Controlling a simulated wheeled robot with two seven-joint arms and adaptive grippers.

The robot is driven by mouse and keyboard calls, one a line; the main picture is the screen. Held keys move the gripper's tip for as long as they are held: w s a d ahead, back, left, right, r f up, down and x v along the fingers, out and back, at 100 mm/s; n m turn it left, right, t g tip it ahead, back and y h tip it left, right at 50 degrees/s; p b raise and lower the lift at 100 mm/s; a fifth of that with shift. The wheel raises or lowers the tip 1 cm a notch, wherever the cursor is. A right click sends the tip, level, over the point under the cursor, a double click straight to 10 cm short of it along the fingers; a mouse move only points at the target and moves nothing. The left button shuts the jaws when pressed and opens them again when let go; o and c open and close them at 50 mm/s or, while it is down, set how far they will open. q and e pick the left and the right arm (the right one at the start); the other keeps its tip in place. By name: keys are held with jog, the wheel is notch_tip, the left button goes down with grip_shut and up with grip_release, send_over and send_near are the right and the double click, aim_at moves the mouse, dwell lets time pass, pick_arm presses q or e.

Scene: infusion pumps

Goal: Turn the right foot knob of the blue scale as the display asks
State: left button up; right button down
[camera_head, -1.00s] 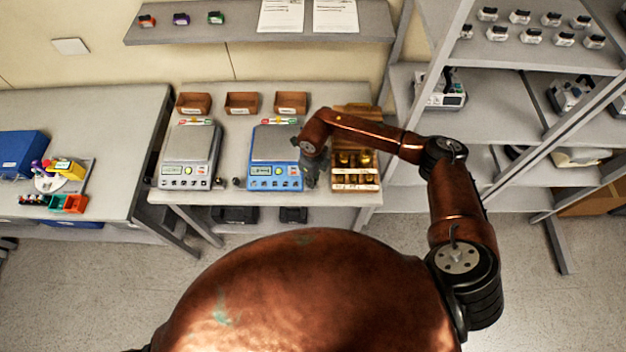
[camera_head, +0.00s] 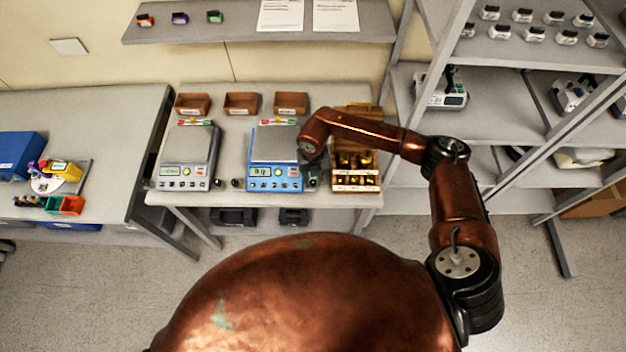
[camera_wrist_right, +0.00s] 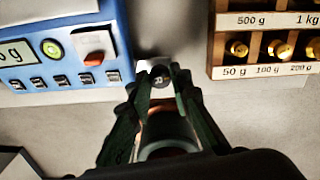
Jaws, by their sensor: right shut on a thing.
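The blue scale (camera_head: 274,172) stands on the middle table with its small display (camera_head: 262,171) lit; the reading is too small to read surely in the head view. In the right wrist view the blue scale (camera_wrist_right: 60,50) fills the upper left, with a round green level (camera_wrist_right: 52,48) and a row of switches. The right foot knob (camera_wrist_right: 160,76) is a dark round knob marked R beside its right front corner. My right gripper (camera_wrist_right: 158,84) is shut on this knob, a finger at either side. In the head view my right gripper (camera_head: 313,178) is partly hidden by its wrist. My left gripper is not in view.
A wooden weight box (camera_head: 355,180) with brass weights stands close to the right of my right gripper. A grey scale (camera_head: 188,160) stands to the left. Small brown bins (camera_head: 242,103) line the table's back. A shelf rack (camera_head: 490,130) is at the right.

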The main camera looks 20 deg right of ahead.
aim_at(313, 182)
jog(key=shift+w+r+m, duration=0.1)
jog(key=shift+m, duration=0.8)
jog(key=c, duration=1.7)
grip_release()
jog(key=shift+c, duration=0.2)
notch_tip(313, 182, up, 12)
